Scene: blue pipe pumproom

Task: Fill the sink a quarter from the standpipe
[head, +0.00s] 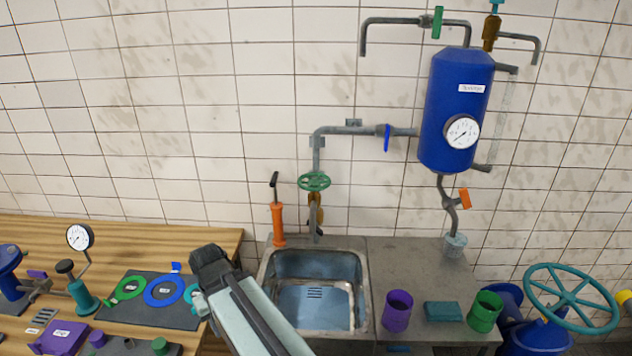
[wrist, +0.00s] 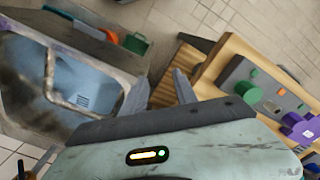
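The sink (head: 365,292) is a steel basin in the counter. Slots show in its pale blue bottom, and I cannot tell whether it holds water. The standpipe (head: 317,155) rises behind it, with a green handwheel (head: 314,181) above a brass-coloured part and a downward grey outlet over the sink's back edge.
A blue tank (head: 457,110) with a gauge hangs at right. A blue-handled valve (head: 387,137) sits on its pipe. An orange hand pump (head: 278,222) stands left of the standpipe. Purple (head: 397,312) and green (head: 485,312) cups stand right. The wooden bench (head: 130,240) holds several parts.

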